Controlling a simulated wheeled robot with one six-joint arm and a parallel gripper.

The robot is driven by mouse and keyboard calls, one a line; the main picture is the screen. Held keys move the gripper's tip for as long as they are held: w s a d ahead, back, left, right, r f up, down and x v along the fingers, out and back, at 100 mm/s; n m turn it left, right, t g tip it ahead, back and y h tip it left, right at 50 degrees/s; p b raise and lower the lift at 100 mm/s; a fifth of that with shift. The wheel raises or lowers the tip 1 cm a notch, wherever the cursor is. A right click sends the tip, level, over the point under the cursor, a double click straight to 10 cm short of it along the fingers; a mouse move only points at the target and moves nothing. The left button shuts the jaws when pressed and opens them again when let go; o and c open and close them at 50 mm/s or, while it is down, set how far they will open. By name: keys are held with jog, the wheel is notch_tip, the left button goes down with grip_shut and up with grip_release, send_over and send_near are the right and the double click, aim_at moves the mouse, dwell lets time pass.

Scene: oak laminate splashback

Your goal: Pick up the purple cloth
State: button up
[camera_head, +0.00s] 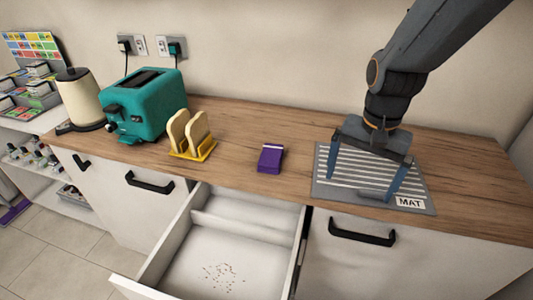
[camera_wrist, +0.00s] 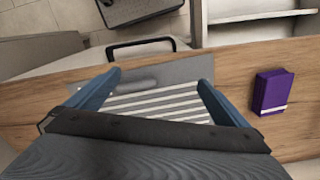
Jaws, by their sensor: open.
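The purple cloth (camera_head: 270,158) is a small folded block with a pale stripe, lying on the wooden counter between the toast rack and the mat. It also shows at the right of the wrist view (camera_wrist: 271,92), outside my fingers. My gripper (camera_head: 363,180) is open and empty, with its two blue fingers pointing down over the grey striped mat, to the right of the cloth. In the wrist view my gripper (camera_wrist: 160,92) has its fingers spread wide above the mat.
The grey striped mat (camera_head: 345,170) is labelled MAT. A yellow rack (camera_head: 198,153) with bread slices, a teal toaster (camera_head: 150,105) and a cream kettle (camera_head: 82,100) stand left of the cloth. An open drawer (camera_head: 225,250) juts out below the counter. Wood around the cloth is clear.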

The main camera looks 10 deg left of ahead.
jog(key=w+a+r+m+p, duration=0.3)
jog(key=w+a+m, duration=0.35)
jog(key=a, duration=0.25)
jog(key=m+p, duration=0.3)
jog(key=m, duration=0.4)
send_near(271, 154)
jog(key=shift+w+d+f, duration=0.15)
jog(key=shift+d+f, duration=0.15)
jog(key=shift+d, duration=0.1)
jog(key=shift+a+f, duration=0.2)
jog(key=shift+f, duration=0.4)
jog(key=shift+a+f+p, duration=0.2)
jog(key=shift+f+p, duration=0.95)
jog(key=shift+f, duration=2.15)
jog(key=shift+c, duration=0.3)
jog(key=c, duration=1.1)
